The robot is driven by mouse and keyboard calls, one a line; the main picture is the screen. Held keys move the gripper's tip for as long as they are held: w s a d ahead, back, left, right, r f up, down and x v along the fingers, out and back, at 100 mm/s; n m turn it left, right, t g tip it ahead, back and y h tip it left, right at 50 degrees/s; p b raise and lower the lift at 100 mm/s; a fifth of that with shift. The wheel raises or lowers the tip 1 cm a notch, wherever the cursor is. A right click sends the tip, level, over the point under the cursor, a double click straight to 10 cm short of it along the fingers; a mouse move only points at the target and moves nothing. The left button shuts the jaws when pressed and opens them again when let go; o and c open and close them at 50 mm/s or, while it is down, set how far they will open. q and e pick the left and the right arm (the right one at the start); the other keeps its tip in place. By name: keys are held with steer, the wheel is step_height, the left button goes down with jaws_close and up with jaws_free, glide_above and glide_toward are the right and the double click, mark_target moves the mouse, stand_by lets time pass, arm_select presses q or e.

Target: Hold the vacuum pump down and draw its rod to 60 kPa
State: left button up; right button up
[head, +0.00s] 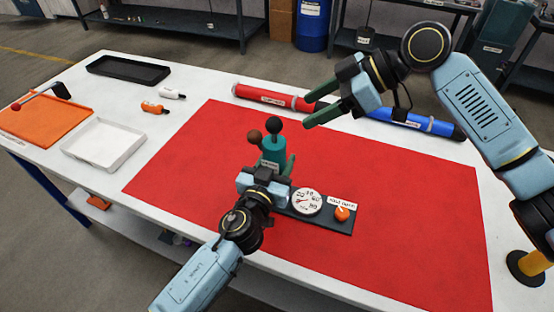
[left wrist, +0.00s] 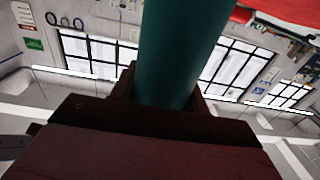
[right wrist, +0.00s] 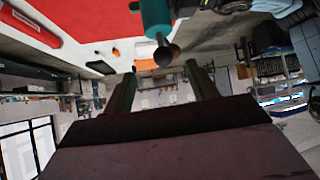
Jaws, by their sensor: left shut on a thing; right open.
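The teal vacuum pump (head: 274,151) stands upright on a dark base (head: 322,221) on the red mat. A dark ball knob (head: 274,125) tops it, and a brown ball (head: 254,137) sits beside it. A white dial gauge (head: 307,201) and an orange knob (head: 342,213) are on the base. My left gripper (head: 268,172) is shut on the pump body; the teal cylinder (left wrist: 180,50) fills its wrist view. My right gripper (head: 308,112) is open and empty, above and right of the knob. In the right wrist view the knob (right wrist: 163,56) shows beyond the open fingers, apart from them.
A red tube (head: 275,97) and a blue tube (head: 415,121) lie behind the mat. A white tray (head: 104,144), an orange tray (head: 42,122), a black tray (head: 128,70) and two small bottles (head: 154,107) are at left. The red mat (head: 400,220) is clear at right.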

mark_target(274, 118)
steer(key=shift+n+g, duration=0.3)
steer(key=shift+x, duration=5.2)
steer(key=shift+f, duration=0.1)
steer(key=c, duration=1.1)
steer(key=shift+r, duration=3.1)
steer(key=shift+f, duration=0.35)
steer(key=o, duration=1.2)
